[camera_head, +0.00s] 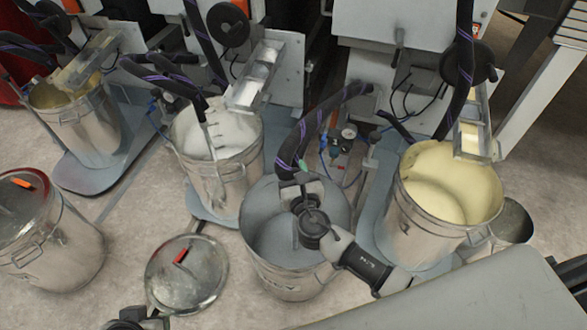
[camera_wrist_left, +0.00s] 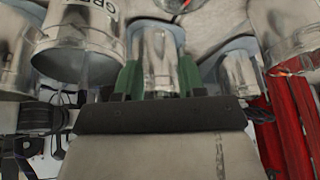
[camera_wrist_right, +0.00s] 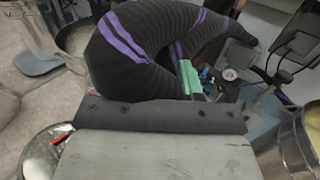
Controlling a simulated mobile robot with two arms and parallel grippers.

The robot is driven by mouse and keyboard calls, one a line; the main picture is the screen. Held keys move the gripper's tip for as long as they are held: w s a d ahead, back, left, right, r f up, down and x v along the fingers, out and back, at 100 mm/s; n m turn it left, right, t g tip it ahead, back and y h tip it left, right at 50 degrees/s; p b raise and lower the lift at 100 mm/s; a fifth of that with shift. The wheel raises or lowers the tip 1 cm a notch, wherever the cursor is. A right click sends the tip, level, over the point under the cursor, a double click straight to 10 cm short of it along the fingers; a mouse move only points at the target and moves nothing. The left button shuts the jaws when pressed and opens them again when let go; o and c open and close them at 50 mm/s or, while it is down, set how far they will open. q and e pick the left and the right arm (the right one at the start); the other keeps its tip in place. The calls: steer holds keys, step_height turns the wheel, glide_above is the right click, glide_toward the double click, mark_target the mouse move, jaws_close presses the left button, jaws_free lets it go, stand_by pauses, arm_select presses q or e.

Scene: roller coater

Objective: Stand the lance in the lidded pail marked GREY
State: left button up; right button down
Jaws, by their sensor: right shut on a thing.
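The pail marked GREY (camera_head: 262,262) stands open in the middle of the head view, with grey contents; only the end of its lettering shows there. In the left wrist view, a pail (camera_wrist_left: 75,40) bears the start of that word. My right gripper (camera_head: 303,165) is over this pail, shut on the lance at its black, purple-striped hose (camera_head: 287,150). The hose fills much of the right wrist view (camera_wrist_right: 150,55). My wrist hides the lance's lower part; I cannot tell whether its tip is inside. My left gripper (camera_wrist_left: 158,80) is open and empty, low near the pails.
A round lid (camera_head: 205,275) with a red handle lies on the floor left of the GREY pail. A lidded pail (camera_head: 75,250) stands farther left. Open pails with white (camera_head: 235,180), yellow (camera_head: 425,225) and cream (camera_head: 85,135) contents stand around, with hoses and machine panels behind.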

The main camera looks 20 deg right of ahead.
arm_select(q)
steer(key=w+d+r+t+h+b, duration=0.4)
steer(key=w+r+t, duration=0.7)
steer(key=t, duration=0.3)
steer(key=shift+d+r+m+t+b, duration=0.4)
steer(key=shift+d+r+b, duration=0.25)
steer(key=shift+b, duration=0.25)
steer(key=shift+f, duration=0.1)
steer(key=shift+d, duration=0.1)
steer(key=shift+s+r+t+h, duration=0.15)
steer(key=shift+r+t+h, duration=0.15)
steer(key=shift+r+t, duration=0.25)
steer(key=shift+b, duration=0.3)
